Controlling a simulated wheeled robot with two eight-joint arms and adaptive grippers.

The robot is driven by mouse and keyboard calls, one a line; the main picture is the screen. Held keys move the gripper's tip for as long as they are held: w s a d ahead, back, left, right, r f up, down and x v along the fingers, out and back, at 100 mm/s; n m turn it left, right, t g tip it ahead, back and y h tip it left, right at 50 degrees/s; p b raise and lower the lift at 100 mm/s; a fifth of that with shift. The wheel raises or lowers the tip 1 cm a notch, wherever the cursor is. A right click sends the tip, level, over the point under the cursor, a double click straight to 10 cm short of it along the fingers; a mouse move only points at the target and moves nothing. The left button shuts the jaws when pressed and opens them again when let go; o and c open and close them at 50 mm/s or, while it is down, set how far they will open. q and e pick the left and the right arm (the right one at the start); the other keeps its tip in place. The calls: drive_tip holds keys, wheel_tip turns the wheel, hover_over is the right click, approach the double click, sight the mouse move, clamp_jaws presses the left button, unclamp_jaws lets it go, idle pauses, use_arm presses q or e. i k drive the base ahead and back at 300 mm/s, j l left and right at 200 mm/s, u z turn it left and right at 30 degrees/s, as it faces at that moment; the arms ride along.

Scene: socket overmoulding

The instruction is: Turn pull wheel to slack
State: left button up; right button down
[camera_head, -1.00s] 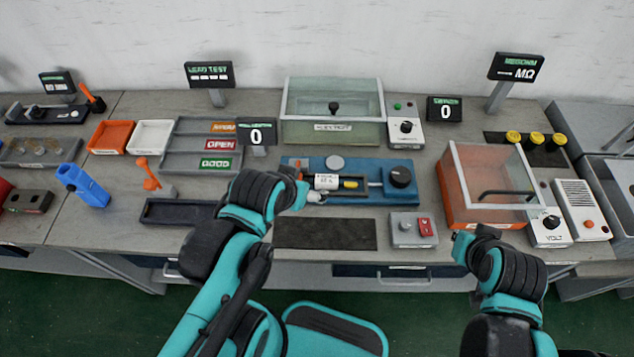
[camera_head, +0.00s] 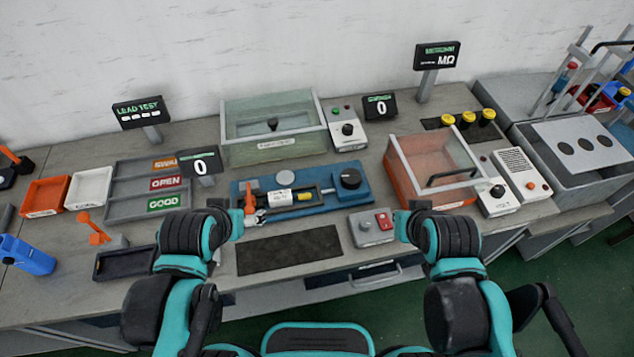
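The blue fixture (camera_head: 335,202) lies mid-bench. A round black knob (camera_head: 350,179), probably the pull wheel, sits on its right end. A white-labelled cylinder (camera_head: 281,198) and a small yellow part (camera_head: 304,197) lie along its middle, with a thin rod between them and the knob side. An orange part (camera_head: 250,203) stands at its left end. My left gripper (camera_head: 238,222) is beside that left end; its fingers are too small to read. My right gripper (camera_head: 402,222) is right of the grey box with the red button, in front of and right of the knob, apart from it.
The grey box with a red button (camera_head: 372,228) stands between the fixture and my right gripper. A dark mat (camera_head: 290,250) lies in front of the fixture. A clear-lidded orange box (camera_head: 435,170) stands to the right, and a green lidded box (camera_head: 273,130) behind.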

sight(350, 180)
drive_tip(key=i+l+u, duration=0.2)
drive_tip(key=l, duration=0.6)
drive_tip(key=l+u, duration=0.2)
drive_tip(key=l, duration=0.6)
